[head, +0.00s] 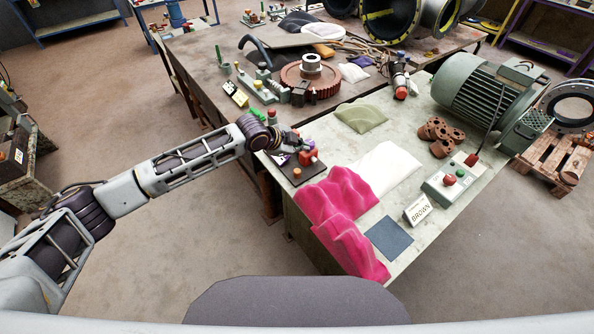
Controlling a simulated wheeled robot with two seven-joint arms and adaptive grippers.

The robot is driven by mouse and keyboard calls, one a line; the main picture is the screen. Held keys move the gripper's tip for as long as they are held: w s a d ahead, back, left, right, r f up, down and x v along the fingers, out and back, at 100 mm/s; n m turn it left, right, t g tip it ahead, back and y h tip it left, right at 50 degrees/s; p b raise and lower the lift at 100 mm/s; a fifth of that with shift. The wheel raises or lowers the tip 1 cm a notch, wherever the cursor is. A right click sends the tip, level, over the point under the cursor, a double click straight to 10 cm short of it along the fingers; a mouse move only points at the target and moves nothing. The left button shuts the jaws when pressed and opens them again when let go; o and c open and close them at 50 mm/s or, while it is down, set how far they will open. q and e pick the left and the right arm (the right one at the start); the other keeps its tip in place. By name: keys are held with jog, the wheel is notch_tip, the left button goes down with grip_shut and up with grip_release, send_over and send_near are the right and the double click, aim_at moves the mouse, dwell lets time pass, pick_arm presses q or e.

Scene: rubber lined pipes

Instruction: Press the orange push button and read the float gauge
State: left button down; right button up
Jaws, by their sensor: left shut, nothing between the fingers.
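A small orange button (297,171) sits on a dark plate (304,176) at the left corner of the pale table. A red block (310,156) stands just behind it, with small purple and white parts beside it. My left arm reaches in from the left, and its gripper (303,147) is shut and empty. It is above and behind the button, close to the red block; whether it touches the block I cannot tell. I cannot make out a float gauge for certain. My right gripper is not in view.
Crumpled pink cloth (338,205) lies right in front of the plate. A white cloth (386,168), a grey control box with a red button (450,179), a "BROWN" card (418,210) and a large green motor (488,92) share the table. A brown gear (311,85) lies on the table behind.

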aim_at(299, 172)
pick_arm(q)
jog(key=shift+f, duration=0.15)
jog(key=shift+f+b, duration=1.75)
jog(key=shift+b, duration=0.15)
jog(key=shift+f+b, duration=1.65)
jog(key=shift+f, duration=0.9)
jog(key=shift+f, duration=0.35)
